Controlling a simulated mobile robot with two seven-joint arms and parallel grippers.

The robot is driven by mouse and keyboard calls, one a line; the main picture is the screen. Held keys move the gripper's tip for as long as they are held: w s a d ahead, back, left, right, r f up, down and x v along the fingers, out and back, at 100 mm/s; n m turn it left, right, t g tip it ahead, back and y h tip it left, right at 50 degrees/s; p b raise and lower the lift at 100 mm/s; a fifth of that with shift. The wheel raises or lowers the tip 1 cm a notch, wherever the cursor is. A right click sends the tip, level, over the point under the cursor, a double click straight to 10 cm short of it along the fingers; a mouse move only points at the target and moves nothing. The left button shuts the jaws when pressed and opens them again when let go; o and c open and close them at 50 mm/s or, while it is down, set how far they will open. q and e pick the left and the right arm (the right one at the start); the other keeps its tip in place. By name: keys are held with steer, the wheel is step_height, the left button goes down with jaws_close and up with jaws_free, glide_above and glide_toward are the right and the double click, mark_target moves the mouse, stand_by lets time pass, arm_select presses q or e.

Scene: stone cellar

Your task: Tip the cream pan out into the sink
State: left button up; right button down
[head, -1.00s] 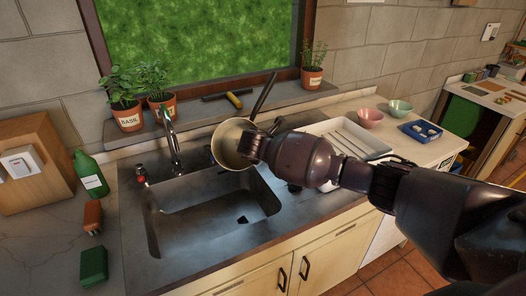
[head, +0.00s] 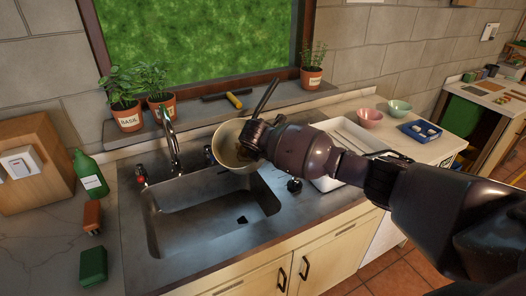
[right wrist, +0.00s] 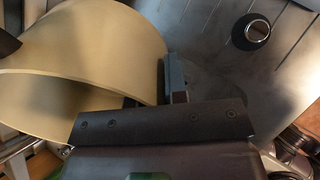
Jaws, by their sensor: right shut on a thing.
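The cream pan (head: 226,158) is in the air over the back right edge of the sink (head: 185,228). It is tilted, its opening partly facing me, and its dark handle (head: 266,97) points up and right. Something brownish shows inside it, partly hidden by my gripper. My right gripper (head: 254,140) is shut on the pan's wall at its right side. In the right wrist view the pan (right wrist: 85,80) fills the left, with one finger (right wrist: 176,78) against its wall; the other finger is mostly hidden. The sink basin looks empty, with a dark drain at the bottom. My left gripper is out of view.
The tap (head: 171,135) stands behind the basin, left of the pan. Potted herbs (head: 125,112) and a hammer-like tool (head: 234,99) lie along the sill. A white drainer (head: 345,135) is at the right. A green bottle (head: 90,173) stands at the left.

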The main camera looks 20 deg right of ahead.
steer(key=shift+w, duration=0.1)
steer(key=shift+g, duration=0.3)
steer(key=shift+f+g+y, duration=0.25)
steer(key=shift+g+y, duration=0.15)
steer(key=shift+y, duration=0.2)
steer(key=shift+r+g+y, duration=0.15)
steer(key=shift+g+y, duration=0.45)
steer(key=shift+g, duration=0.2)
steer(key=shift+r+g+y, duration=0.3)
steer(key=shift+g+y, duration=0.2)
steer(key=shift+g, duration=0.2)
steer(key=shift+s+a+r+g+y, duration=0.15)
steer(key=shift+s+g+y, duration=0.15)
steer(key=shift+g+y, duration=0.5)
